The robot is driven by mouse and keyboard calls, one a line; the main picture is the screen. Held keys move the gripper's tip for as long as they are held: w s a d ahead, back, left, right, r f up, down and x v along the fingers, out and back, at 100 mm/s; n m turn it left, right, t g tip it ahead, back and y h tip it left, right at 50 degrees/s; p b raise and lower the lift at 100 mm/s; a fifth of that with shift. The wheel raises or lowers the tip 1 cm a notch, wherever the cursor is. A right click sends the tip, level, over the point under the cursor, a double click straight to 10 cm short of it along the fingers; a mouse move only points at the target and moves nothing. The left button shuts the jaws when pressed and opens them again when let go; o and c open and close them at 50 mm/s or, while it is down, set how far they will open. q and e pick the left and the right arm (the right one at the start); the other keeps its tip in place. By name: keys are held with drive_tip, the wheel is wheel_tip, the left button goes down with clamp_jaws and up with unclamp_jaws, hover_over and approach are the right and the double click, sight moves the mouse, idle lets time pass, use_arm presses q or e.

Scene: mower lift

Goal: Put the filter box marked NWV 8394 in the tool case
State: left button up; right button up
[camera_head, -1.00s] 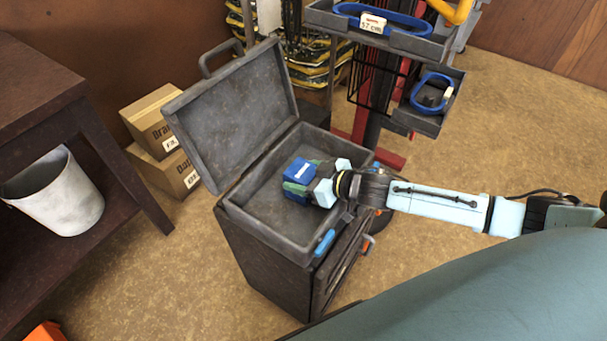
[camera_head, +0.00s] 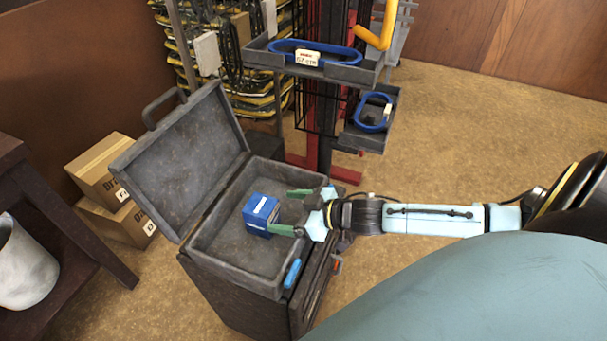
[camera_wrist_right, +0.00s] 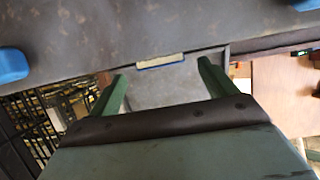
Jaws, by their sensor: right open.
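A blue filter box (camera_head: 260,214) with a white label on top sits inside the open grey tool case (camera_head: 215,262), on its floor near the middle. Its marking is too small to read. My right gripper (camera_head: 288,212) is open, its green fingers just right of the box and apart from it, over the case's right side. The open fingers also show in the right wrist view (camera_wrist_right: 160,88), with the case's dark wall across the top. My left gripper is not in view.
The case's lid (camera_head: 185,160) stands open at the left. Cardboard boxes (camera_head: 108,170) are on the floor behind it. A dark table (camera_head: 75,225) with a white bucket (camera_head: 22,265) is at the left. A rack shelf (camera_head: 330,68) with blue looped items stands behind.

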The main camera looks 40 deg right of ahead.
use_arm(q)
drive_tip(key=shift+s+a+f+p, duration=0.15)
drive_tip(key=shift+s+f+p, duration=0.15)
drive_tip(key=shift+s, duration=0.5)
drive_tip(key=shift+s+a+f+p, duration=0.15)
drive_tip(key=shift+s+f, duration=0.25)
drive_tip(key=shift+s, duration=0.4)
use_arm(e)
drive_tip(key=shift+v, duration=2.15)
drive_tip(key=shift+c, duration=0.3)
